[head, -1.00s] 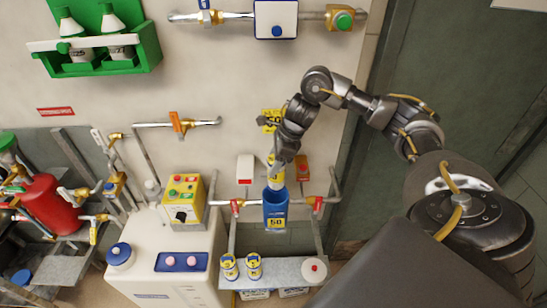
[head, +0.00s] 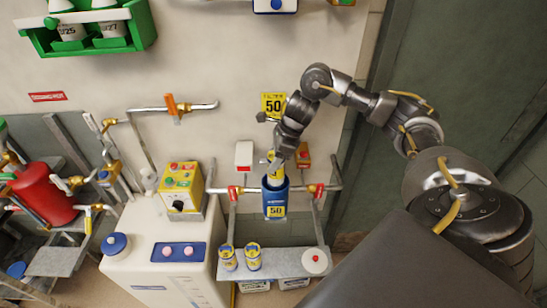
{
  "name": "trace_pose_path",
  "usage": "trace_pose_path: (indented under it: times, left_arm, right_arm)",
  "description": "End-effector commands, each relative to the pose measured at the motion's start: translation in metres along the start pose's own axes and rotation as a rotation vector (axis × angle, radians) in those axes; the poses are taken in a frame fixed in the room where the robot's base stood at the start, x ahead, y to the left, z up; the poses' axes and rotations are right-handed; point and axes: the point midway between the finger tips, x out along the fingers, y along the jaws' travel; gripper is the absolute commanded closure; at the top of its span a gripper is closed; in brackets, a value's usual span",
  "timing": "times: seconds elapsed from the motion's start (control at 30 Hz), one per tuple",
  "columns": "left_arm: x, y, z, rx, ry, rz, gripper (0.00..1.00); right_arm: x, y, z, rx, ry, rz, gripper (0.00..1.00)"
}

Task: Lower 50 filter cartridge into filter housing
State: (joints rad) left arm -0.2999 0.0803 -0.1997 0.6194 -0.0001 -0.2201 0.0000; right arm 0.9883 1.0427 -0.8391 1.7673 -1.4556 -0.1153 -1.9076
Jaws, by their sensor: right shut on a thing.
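The filter housing (head: 275,203) is an open-topped blue cup labelled 50, mounted in the pipe run at the wall. My right gripper (head: 276,158) is above it, shut on the 50 filter cartridge (head: 275,173), which is yellow and white. The cartridge looks about upright, with its lower end at or inside the housing's mouth. How deep it sits is hidden by the housing wall. My left gripper is out of view.
Red-handled valves (head: 234,192) flank the housing. Two more cartridges (head: 228,258) and a white round lid (head: 315,261) stand on the grey shelf (head: 285,262) below. A yellow control box (head: 181,187) is to the left. A yellow 50 sign (head: 273,105) hangs above.

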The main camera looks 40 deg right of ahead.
Motion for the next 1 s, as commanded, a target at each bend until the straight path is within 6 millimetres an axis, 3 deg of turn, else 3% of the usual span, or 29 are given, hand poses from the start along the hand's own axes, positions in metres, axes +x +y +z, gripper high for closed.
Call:
trace_pose_path:
  times: [1.0]
  left_arm:
    - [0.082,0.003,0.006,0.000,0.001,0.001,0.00]
  right_arm:
    - [0.085,0.000,-0.035,-0.001,0.000,0.000,0.88]
